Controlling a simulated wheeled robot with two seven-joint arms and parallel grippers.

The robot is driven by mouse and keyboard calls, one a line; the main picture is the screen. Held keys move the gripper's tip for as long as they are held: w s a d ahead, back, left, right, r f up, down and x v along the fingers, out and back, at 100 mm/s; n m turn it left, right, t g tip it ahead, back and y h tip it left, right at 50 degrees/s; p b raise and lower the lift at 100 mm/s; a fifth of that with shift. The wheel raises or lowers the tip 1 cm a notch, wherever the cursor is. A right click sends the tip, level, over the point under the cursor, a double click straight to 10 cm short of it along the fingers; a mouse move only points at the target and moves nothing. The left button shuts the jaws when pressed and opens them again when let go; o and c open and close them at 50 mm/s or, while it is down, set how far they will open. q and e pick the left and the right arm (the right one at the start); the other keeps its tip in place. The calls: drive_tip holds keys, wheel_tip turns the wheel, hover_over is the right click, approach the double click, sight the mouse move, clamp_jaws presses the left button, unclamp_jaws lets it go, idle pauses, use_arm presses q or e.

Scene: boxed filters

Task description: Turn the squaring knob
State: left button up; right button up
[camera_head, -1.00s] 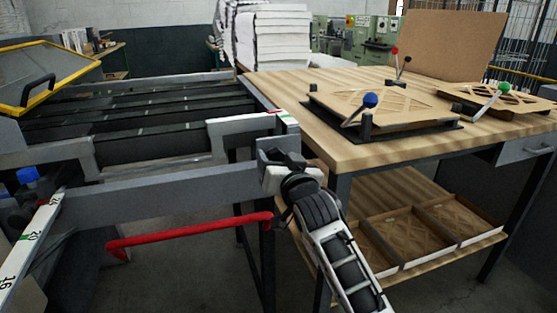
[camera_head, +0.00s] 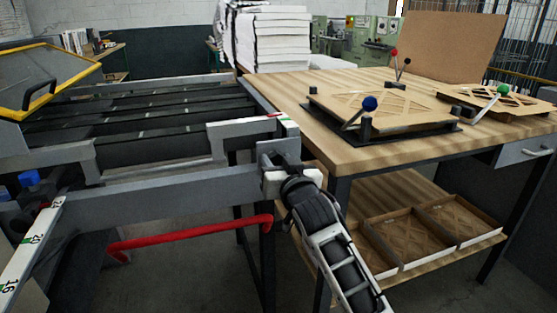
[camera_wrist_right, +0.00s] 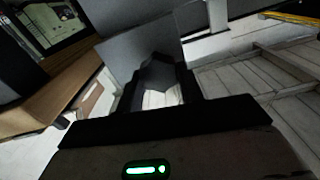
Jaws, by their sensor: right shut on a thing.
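My right gripper (camera_head: 277,165) is at the right end of the machine's long grey front bar (camera_head: 170,192), below a small grey bracket. In the right wrist view, my right gripper (camera_wrist_right: 160,88) has its two dark fingers closed on the sides of a small dark faceted knob (camera_wrist_right: 158,72), against a grey plate. In the head view the knob is hidden behind the gripper and wrist, so its angle cannot be told there. My left gripper is in neither view.
A red bent rail (camera_head: 190,237) runs below the bar. A wooden workbench (camera_head: 330,140) stands close on the right, carrying fixtures with blue, red and green ball-ended levers. Its lower shelf holds shallow boxes. A white ruler strip (camera_head: 30,255) is at left.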

drive_tip(key=n+p, duration=0.1)
drive_tip(key=n, duration=0.2)
drive_tip(key=shift+n+p, duration=0.3)
drive_tip(key=shift+p, duration=0.1)
drive_tip(key=n+p, duration=0.1)
drive_tip(key=n, duration=0.1)
drive_tip(key=shift+a+n, duration=0.1)
drive_tip(key=shift+n, duration=0.3)
drive_tip(key=n+p, duration=0.1)
drive_tip(key=n, duration=0.2)
drive_tip(key=shift+n, duration=0.3)
drive_tip(key=n, duration=0.4)
drive_tip(key=shift+a+f+p, duration=0.1)
drive_tip(key=shift+f+p, duration=0.05)
drive_tip(key=shift+p, duration=0.25)
drive_tip(key=n, duration=0.3)
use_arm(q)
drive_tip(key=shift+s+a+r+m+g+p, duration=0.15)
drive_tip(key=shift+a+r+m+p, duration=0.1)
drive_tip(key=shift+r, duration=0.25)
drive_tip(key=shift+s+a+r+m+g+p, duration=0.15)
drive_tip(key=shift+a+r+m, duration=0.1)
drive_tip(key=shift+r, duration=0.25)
use_arm(e)
drive_tip(key=shift+n, duration=1.1)
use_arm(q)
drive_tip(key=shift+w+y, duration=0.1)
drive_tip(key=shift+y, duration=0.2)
use_arm(e)
drive_tip(key=shift+f, duration=0.1)
